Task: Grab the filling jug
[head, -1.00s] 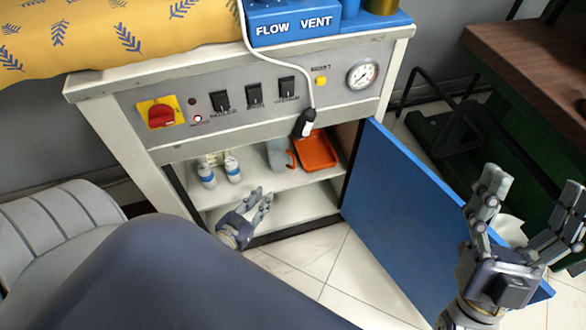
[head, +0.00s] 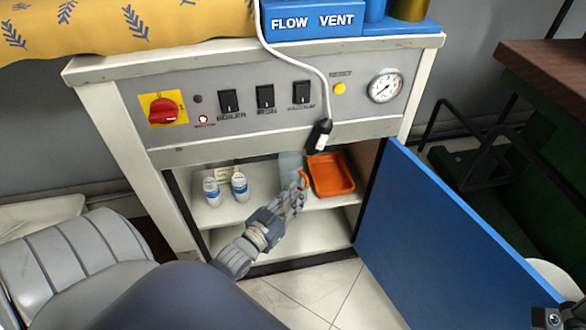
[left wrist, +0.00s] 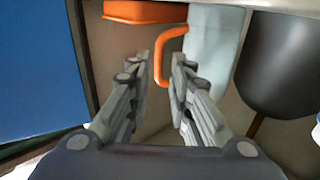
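The filling jug (head: 290,163) is pale grey-blue with an orange handle (head: 303,178). It stands on the upper shelf inside the cabinet, partly hidden behind my left gripper (head: 294,192). In the left wrist view the jug (left wrist: 213,50) is upright, and its orange handle (left wrist: 170,60) shows between the tips of my left gripper (left wrist: 160,68). The fingers are apart, with the handle nearer the right-hand finger. I cannot tell whether they touch it. Only a small dark part of my right arm shows at the bottom right corner of the head view; its fingers are out of sight.
An orange tray (head: 332,175) lies right of the jug, and two white-blue bottles (head: 226,188) stand left. The blue cabinet door (head: 450,235) is swung open on the right. A black handset (head: 319,136) hangs by a cord above the opening. The lower shelf (head: 300,238) looks bare.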

